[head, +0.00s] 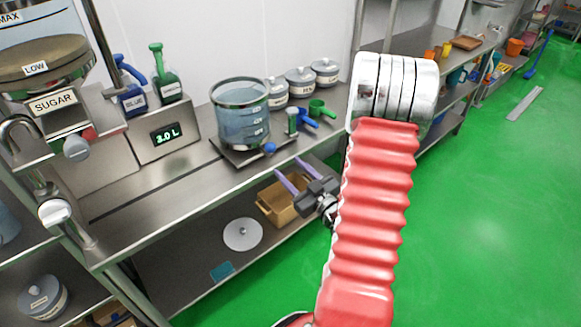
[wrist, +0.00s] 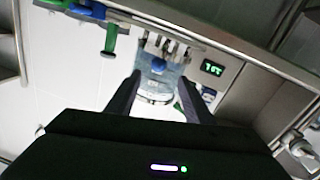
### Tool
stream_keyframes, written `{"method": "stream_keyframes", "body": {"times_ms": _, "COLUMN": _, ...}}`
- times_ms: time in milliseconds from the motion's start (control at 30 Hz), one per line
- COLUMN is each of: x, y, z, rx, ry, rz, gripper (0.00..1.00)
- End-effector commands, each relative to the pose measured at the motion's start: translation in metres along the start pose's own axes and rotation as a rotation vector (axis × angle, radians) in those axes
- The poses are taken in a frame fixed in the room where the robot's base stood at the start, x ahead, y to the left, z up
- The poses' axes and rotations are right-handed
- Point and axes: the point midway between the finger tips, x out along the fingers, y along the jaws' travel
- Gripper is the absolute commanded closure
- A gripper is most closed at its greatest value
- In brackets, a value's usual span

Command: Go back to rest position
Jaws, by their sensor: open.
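My gripper (head: 293,183) is open and empty in the head view, with its two purple fingers apart. It hangs in front of the steel table's edge, above the lower shelf. My red-sleeved arm fills the middle right of the head view. In the wrist view the open fingers of my gripper (wrist: 167,92) show dark, with the clear vessel (wrist: 153,100) seen beyond and between them. In the head view the vessel (head: 240,112) stands upright on the table with bluish contents, apart from the gripper.
A blue tap knob (head: 270,148) sits below the vessel. Green (head: 318,109) and blue (head: 307,113) handled tools lie beside it. A tan box (head: 278,203) and a white disc lid (head: 242,235) are on the lower shelf. The green floor (head: 490,200) at right is mostly clear.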

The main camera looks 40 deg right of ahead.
Motion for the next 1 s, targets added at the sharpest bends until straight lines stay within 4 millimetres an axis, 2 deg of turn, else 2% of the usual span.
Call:
{"method": "stream_keyframes", "body": {"times_ms": 800, "x": -0.004, "y": -0.004, "z": -0.001, "rx": 0.002, "ry": 0.001, "rz": -0.007, "gripper": 0.53}}
{"method": "stream_keyframes", "body": {"times_ms": 900, "x": -0.004, "y": -0.005, "z": 0.005, "rx": 0.005, "ry": -0.023, "rz": -0.011, "gripper": 0.53}}
{"method": "stream_keyframes", "body": {"times_ms": 1000, "x": -0.005, "y": -0.005, "z": 0.021, "rx": 0.012, "ry": -0.084, "rz": -0.013, "gripper": 0.53}}
